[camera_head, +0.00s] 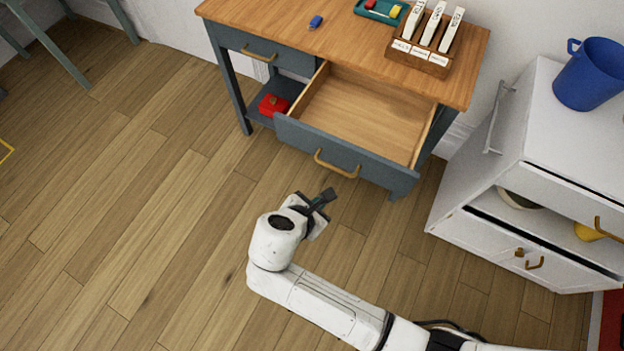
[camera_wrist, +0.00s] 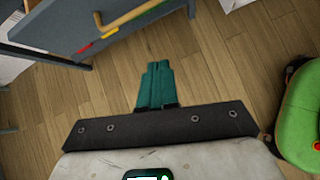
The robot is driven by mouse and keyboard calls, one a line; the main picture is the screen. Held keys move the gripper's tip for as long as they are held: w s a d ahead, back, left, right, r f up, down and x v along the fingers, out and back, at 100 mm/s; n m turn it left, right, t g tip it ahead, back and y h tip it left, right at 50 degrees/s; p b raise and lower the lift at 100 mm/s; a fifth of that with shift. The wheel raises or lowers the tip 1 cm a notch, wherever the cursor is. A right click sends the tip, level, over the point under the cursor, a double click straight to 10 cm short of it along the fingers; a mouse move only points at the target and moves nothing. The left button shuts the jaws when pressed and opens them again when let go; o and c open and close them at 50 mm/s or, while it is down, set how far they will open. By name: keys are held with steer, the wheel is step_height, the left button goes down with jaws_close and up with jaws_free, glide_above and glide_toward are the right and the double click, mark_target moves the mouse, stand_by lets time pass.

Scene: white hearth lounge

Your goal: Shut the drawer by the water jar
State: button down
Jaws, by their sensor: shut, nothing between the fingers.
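A wooden-topped desk (camera_head: 350,38) with a blue-grey frame has its right drawer (camera_head: 345,155) pulled far out. That drawer looks empty and has a brass handle (camera_head: 337,164); its front also shows at the top of the wrist view (camera_wrist: 75,38). The desk's left drawer (camera_head: 262,48) looks shut. A blue jug (camera_head: 590,73), perhaps the water jar, stands on a white cabinet (camera_head: 545,120) to the right. My gripper (camera_head: 328,196) is shut and empty, just in front of the open drawer and apart from it. Its closed fingers show in the wrist view (camera_wrist: 156,82).
A wooden holder with labelled white pieces (camera_head: 430,57), a green tray (camera_head: 383,12) and a small blue object (camera_head: 315,22) sit on the desk. A red object (camera_head: 272,105) lies on the low shelf. Wood floor (camera_head: 150,190) is clear at left.

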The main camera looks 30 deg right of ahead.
steer(key=w+d+f+n+t, duration=0.1)
steer(key=w+d+f+n, duration=0.2)
steer(key=w+d+f, duration=0.2)
steer(key=shift+w+d+f+h, duration=0.15)
steer(key=shift+w+d+h, duration=0.25)
steer(key=shift+w, duration=1.35)
steer(key=shift+d, duration=0.1)
steer(key=b, duration=0.5)
glide_above(361, 114)
steer(key=shift+s+a+f, duration=0.15)
steer(key=shift+s+a, duration=0.25)
steer(key=shift+s, duration=0.05)
steer(key=shift+w+d, duration=0.25)
steer(key=shift+d, duration=0.05)
steer(key=shift+w+d+r, duration=0.15)
steer(key=shift+w+r, duration=0.05)
steer(key=shift+r, duration=0.1)
